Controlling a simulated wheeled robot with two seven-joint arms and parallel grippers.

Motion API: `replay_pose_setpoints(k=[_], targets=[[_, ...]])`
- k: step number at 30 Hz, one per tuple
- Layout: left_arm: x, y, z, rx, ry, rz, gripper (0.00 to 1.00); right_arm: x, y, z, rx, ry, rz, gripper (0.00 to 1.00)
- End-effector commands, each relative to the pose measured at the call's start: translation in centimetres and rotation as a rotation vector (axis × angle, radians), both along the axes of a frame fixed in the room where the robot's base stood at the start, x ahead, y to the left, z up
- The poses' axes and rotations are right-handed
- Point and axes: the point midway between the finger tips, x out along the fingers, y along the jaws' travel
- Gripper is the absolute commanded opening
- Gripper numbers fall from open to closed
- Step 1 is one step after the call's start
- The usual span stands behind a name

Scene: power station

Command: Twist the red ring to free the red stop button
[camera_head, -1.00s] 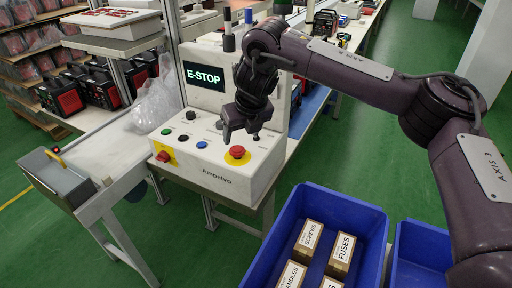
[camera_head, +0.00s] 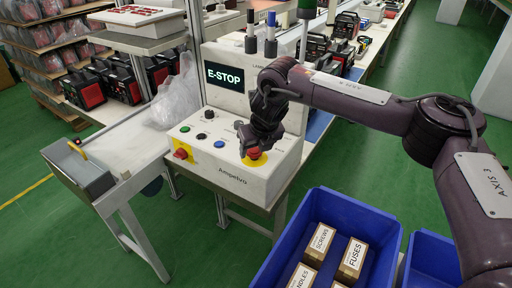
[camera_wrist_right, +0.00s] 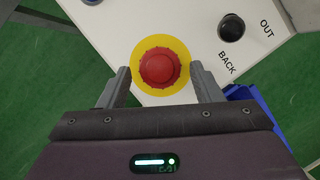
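The red stop button (camera_head: 254,154) is on the right of the white control box (camera_head: 232,184). In the right wrist view the red button (camera_wrist_right: 160,69) has a notched red rim around its cap and sits on a yellow disc (camera_wrist_right: 139,61). My right gripper (camera_head: 256,146) is directly above it and partly hides it. In the right wrist view my right gripper (camera_wrist_right: 162,80) is open, one finger to each side of the button, with gaps showing between fingers and rim. My left gripper is not in view.
A second red control (camera_head: 181,153) on yellow, black, green and blue buttons share the box. An E-STOP screen (camera_head: 225,76) stands behind. A blue bin (camera_head: 277,243) with labelled boxes is in front. A black knob (camera_wrist_right: 232,28) is close to the right finger.

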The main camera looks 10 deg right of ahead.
Motion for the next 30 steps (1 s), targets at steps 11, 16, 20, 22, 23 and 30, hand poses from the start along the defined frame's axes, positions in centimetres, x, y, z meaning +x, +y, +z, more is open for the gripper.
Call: replay_pose_setpoints(k=[11, 16, 20, 22, 23, 30], targets=[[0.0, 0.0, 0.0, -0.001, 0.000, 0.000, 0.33, 0.0, 0.0, 0.0, -0.001, 0.000, -0.001, 0.19], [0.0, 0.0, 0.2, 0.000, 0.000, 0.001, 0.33, 0.0, 0.0, 0.1, -0.001, 0.001, -0.025, 0.19], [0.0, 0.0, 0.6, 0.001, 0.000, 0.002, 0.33, 0.0, 0.1, 0.2, 0.000, 0.001, -0.079, 0.19], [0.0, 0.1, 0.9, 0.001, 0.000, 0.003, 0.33, 0.0, 0.2, 0.2, 0.001, 0.001, -0.120, 0.19], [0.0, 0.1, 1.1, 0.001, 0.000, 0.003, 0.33, 0.0, 0.2, 0.2, -0.001, 0.001, -0.140, 0.19], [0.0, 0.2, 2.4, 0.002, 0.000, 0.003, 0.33, 0.0, 0.5, 0.3, 0.000, 0.001, -0.321, 0.19]])
